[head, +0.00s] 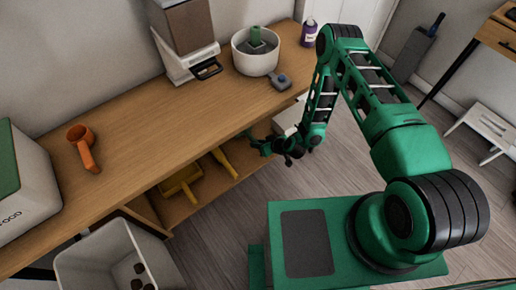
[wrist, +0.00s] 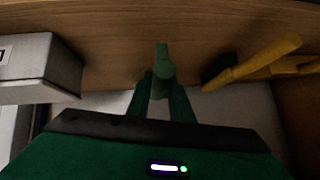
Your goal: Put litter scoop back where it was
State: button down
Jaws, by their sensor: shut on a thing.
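My gripper (head: 262,147) reaches in at the front edge of the counter, level with the space above the lower shelf. In the wrist view my gripper (wrist: 160,92) is shut on a green piece, which looks like the handle of the litter scoop (wrist: 163,66). The handle stands up between the fingers, in front of the wooden shelf. The rest of the scoop is hidden, and I cannot tell whether it touches the shelf.
On the lower shelf (head: 211,196) lie a yellow dustpan (head: 182,184) and a yellow brush (head: 223,163), left of my gripper in the head view. A white box (wrist: 40,68) is on the other side. The counter (head: 150,130) above holds an orange scoop (head: 83,147) and a white bowl (head: 256,59).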

jog(key=shift+f, duration=1.9)
jog(key=c, duration=1.6)
grip_release()
jog(key=v, duration=1.2)
